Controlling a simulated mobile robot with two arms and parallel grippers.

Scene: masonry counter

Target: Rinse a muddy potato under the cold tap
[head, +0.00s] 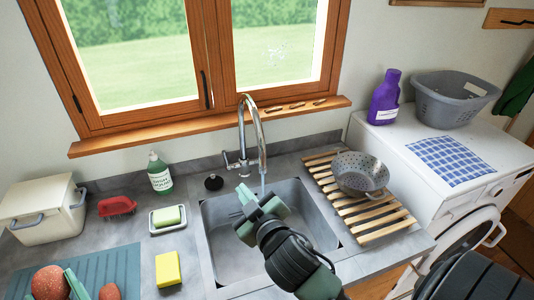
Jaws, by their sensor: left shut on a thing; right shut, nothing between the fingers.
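A reddish-brown potato (50,281) is at the lower left, between the green fingers of my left gripper (48,288), which is shut on it; the picture's bottom edge cuts both off. A second reddish-brown potato (109,292) lies on the ribbed blue-grey mat (118,262). The chrome tap (262,135) arches over the grey sink (222,255), and a thin stream of water (262,182) seems to fall from its spout. My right gripper (247,203) is shut and empty over the sink, just below the spout. It hides part of the basin.
Left of the sink are a soap dish (153,226) with green soap, a yellow sponge (168,268), a green bottle (160,173), a red brush (117,206) and a cream bin (42,209). A colander (360,174) stands on a slatted wooden rack (372,214) to the right.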

